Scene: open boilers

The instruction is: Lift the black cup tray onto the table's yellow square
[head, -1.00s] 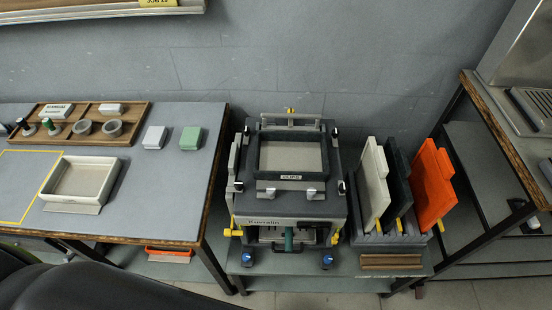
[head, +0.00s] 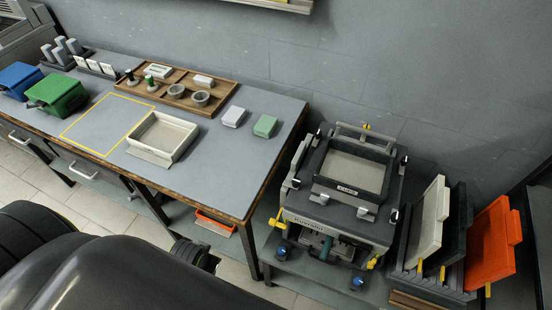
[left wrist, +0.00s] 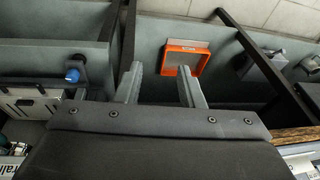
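The black cup tray (head: 349,188), a square dark frame with a pale floor and a "CUPS" label, sits on top of the boiler machine (head: 325,223) at the right of the head view. The yellow square (head: 88,151) is an outline on the grey table (head: 250,158) at the left; its inside looks empty. My left gripper (left wrist: 160,85) shows in the left wrist view with its two fingers apart and nothing between them, well away from the black tray. My right gripper is not in view.
A cream tray (head: 164,155) stands just right of the yellow square. Green (head: 58,92) and blue (head: 18,80) boxes stand to its left. A wooden organiser (head: 178,105) lies behind. Cream, black and orange panels (head: 492,245) stand right of the machine. An orange tray (left wrist: 188,58) is below.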

